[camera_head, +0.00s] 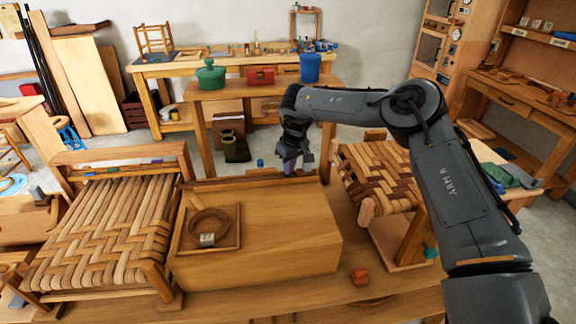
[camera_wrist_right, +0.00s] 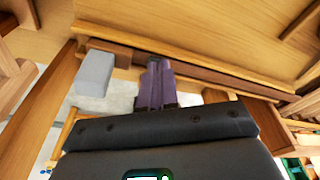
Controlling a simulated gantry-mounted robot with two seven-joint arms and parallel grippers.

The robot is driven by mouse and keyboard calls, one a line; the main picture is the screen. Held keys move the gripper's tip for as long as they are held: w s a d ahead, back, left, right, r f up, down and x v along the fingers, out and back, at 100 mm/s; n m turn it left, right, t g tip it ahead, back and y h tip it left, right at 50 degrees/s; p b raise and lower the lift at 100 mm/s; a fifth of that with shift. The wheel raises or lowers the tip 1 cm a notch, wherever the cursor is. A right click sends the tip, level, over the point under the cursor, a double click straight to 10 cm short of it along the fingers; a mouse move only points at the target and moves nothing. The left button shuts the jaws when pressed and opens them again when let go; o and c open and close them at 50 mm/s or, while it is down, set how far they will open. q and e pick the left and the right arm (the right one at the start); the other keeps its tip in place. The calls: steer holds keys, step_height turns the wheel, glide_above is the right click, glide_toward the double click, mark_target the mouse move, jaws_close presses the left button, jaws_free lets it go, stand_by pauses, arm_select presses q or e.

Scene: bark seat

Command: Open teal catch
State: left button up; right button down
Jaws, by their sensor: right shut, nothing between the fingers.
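A small teal piece (camera_head: 430,252), which looks like the teal catch, shows at the lower right in the head view, beside a wooden leg of the right woven seat. Its exact form is too small to tell. My right gripper (camera_head: 289,166) is at the back edge of the wooden box, well to the left of the teal piece and behind it. In the right wrist view its purple fingers (camera_wrist_right: 155,72) are together and empty, close to a wooden edge. My left gripper is not in view.
The large wooden box (camera_head: 275,240) fills the bench's middle, with a tray (camera_head: 186,241) holding a ring on top. Woven seats stand left (camera_head: 110,220) and right (camera_head: 375,172). An orange block (camera_head: 360,277) lies in front. A grey block (camera_wrist_right: 96,73) is beside the fingers.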

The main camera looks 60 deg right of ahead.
steer(key=shift+r, duration=0.1)
step_height(320, 180, up, 8)
steer(key=a+p, duration=0.1)
steer(key=p, duration=0.3)
steer(key=shift+s+a, duration=0.15)
steer(key=shift+s, duration=0.3)
